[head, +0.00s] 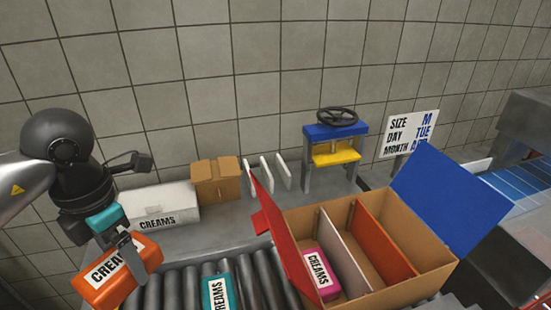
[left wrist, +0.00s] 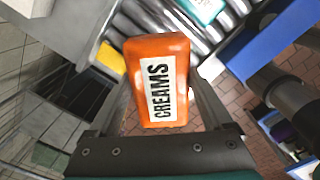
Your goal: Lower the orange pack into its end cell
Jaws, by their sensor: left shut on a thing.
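My left gripper (head: 128,250) is shut on the orange pack (head: 95,284), which has a white CREAMS label. It holds the pack at the lower left of the head view, over the left end of the rollers. The pack (left wrist: 158,52) also shows between the fingers in the left wrist view. The open cardboard box (head: 405,292) stands to the right, apart from the gripper. A white divider (head: 342,255) and an orange divider (head: 382,240) split it into cells. A pink pack (head: 318,272) is in the left cell; the right cell looks empty. My right gripper is not in view.
A teal pack (head: 217,292) lies on the rollers (head: 262,280) between the orange pack and the box. The box's red flap (head: 272,222) and blue flap (head: 450,205) stand open. Behind are a white CREAMS carton (head: 160,205), a press (head: 336,145) and a sign (head: 408,133).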

